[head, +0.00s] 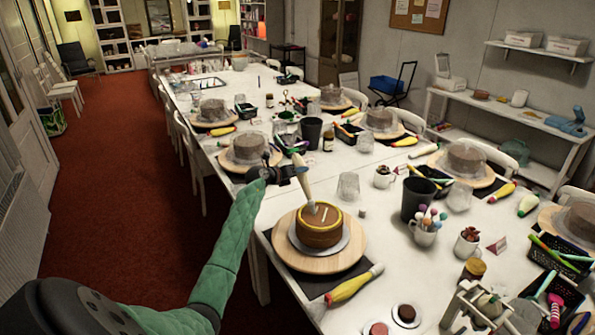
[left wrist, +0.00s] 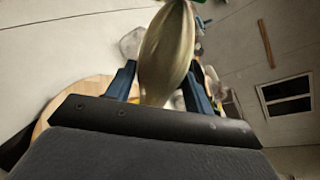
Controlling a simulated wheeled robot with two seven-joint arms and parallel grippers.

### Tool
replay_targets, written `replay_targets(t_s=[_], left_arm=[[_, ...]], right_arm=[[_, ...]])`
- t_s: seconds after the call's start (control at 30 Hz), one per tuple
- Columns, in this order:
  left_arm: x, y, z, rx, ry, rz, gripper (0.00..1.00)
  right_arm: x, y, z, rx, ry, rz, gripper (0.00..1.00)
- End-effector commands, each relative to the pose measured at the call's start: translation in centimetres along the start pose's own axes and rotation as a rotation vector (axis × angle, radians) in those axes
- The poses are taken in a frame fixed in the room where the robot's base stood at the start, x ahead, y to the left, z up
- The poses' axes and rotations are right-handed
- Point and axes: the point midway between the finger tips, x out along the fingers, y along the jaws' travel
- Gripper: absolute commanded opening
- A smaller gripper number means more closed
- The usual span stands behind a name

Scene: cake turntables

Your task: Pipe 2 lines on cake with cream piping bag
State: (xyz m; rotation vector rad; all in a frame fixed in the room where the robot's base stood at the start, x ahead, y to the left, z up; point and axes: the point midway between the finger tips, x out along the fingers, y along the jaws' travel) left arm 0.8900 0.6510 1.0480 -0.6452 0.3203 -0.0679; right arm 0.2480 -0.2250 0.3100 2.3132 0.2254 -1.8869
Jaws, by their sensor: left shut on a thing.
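The brown cake (head: 318,234) has a yellow ring around its top edge and stands on a silver board on a round wooden turntable (head: 345,262). A short cream line (head: 324,213) shows on its top. My left gripper (head: 296,172) is shut on the cream piping bag (head: 303,183), above the far left side of the cake. The bag tilts, with its tip down at the cake top; I cannot tell whether it touches. In the left wrist view, the bag (left wrist: 168,55) sits between the blue fingers (left wrist: 160,88). My right gripper is not in view.
A yellow piping bag (head: 354,284) lies just in front of the turntable. A black cup (head: 418,199), a mug of colored sticks (head: 425,230) and a clear glass (head: 348,187) stand to the right. Other covered cakes (head: 245,150) line the long table.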

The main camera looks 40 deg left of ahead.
Motion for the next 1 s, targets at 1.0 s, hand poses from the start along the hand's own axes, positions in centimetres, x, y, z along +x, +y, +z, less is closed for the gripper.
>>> replay_targets(t_s=[1.0], left_arm=[[-2.7,-0.9,-1.6,0.0,0.0,0.0,0.3]], right_arm=[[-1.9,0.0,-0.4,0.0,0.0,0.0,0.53]])
